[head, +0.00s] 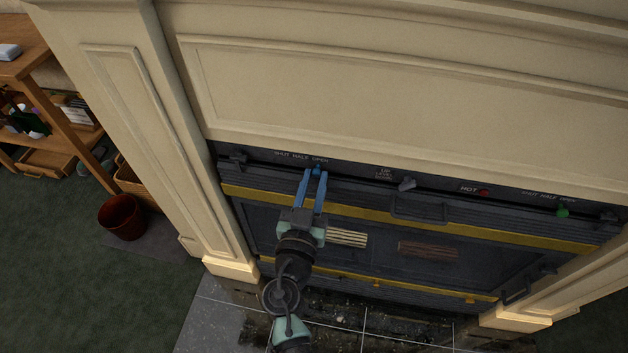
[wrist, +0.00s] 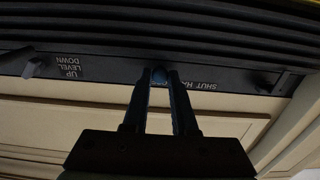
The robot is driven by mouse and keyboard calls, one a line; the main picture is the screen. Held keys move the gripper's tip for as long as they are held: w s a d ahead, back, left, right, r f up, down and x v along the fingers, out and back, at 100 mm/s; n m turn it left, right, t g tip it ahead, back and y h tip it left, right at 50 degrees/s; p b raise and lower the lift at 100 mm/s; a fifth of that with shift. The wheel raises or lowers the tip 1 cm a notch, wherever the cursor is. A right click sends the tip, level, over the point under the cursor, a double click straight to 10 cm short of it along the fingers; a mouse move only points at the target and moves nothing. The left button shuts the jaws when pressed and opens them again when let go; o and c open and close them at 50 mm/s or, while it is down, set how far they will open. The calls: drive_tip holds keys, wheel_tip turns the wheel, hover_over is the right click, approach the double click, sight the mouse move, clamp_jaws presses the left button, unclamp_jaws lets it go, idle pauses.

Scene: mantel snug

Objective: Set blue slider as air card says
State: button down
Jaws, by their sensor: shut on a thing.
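The blue slider (head: 317,168) sits in the dark strip at the top of the fireplace front, under the word OPEN of its SHUT HALF OPEN label (head: 301,158). My gripper (head: 316,175) reaches up from below with its two blue fingers closed on the slider's knob. In the wrist view the blue knob (wrist: 159,75) shows between the fingertips (wrist: 160,80). There the label appears upside down and is partly hidden by a finger. I cannot make out an air card in either view.
A green slider (head: 563,211) sits at the right under a similar label. Between them are a grey lever (head: 407,184) marked UP LEVEL DOWN and a red lamp (head: 484,192) marked HOT. A handle (head: 419,211) juts out below. A brown bin (head: 121,217) stands left on the floor.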

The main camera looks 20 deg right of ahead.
drive_tip(key=shift+w+a+f+b, duration=0.1)
drive_tip(key=shift+w+a+b, duration=0.35)
drive_tip(key=shift+a+b, duration=0.2)
drive_tip(key=shift+w+a+b, duration=0.4)
drive_tip(key=shift+a+b, duration=0.1)
drive_tip(key=shift+a, duration=0.1)
drive_tip(key=shift+w+a, duration=0.15)
drive_tip(key=shift+a, duration=0.1)
drive_tip(key=c, duration=0.7)
unclamp_jaws()
drive_tip(key=v, duration=1.3)
drive_tip(key=shift+b, duration=0.4)
